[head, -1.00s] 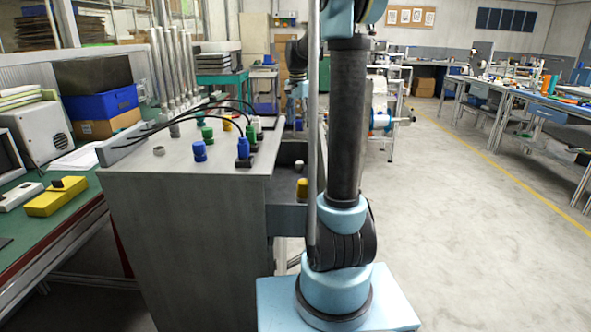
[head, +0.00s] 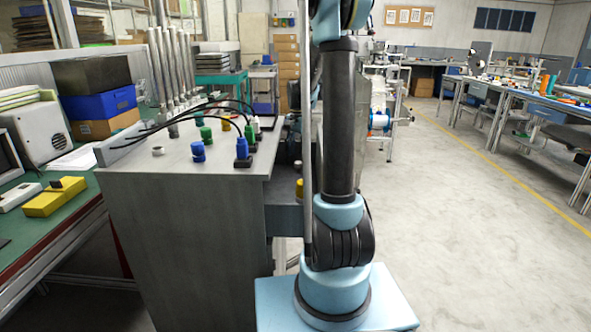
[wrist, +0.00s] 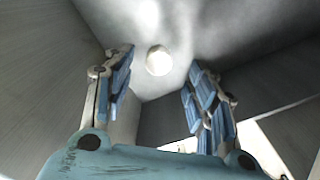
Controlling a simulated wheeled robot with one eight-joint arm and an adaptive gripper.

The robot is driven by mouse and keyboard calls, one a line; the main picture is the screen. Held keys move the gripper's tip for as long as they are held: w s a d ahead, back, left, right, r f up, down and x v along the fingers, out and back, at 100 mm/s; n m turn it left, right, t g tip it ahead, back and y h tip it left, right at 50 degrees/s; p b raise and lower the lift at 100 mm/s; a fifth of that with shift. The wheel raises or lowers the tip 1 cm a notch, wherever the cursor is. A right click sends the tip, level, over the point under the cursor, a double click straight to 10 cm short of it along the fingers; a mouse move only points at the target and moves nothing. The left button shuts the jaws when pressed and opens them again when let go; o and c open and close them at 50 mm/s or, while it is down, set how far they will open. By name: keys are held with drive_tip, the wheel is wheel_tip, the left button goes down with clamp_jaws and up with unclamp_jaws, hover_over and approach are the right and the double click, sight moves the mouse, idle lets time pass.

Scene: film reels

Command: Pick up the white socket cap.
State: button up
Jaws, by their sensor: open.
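A round white cap (wrist: 158,60) lies in a grey bin (wrist: 222,50) in the wrist view. My gripper (wrist: 160,72) is open, with its blue-padded fingers on either side of the cap in the picture and nothing between them. The cap looks beyond the fingertips, but the exact gap is hard to tell. In the head view, a small pale piece (head: 298,165) shows beside my arm in the dark bin; it looks like the same cap. My gripper is hidden in that view.
A grey cabinet (head: 185,215) stands left of my arm. On its top are a small white ring (head: 158,151), blue plugs (head: 242,148), green plugs (head: 206,133) and black cables. A yellow piece (head: 300,188) is in the bin. The floor at right is clear.

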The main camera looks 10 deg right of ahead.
sight(298, 162)
drive_tip(key=shift+w+d+f, duration=0.1)
drive_tip(key=shift+w+f, duration=0.05)
drive_tip(key=shift+f, duration=1.3)
drive_tip(key=shift+w+d+f, duration=0.1)
drive_tip(key=shift+f, duration=1.35)
drive_tip(key=c, duration=0.9)
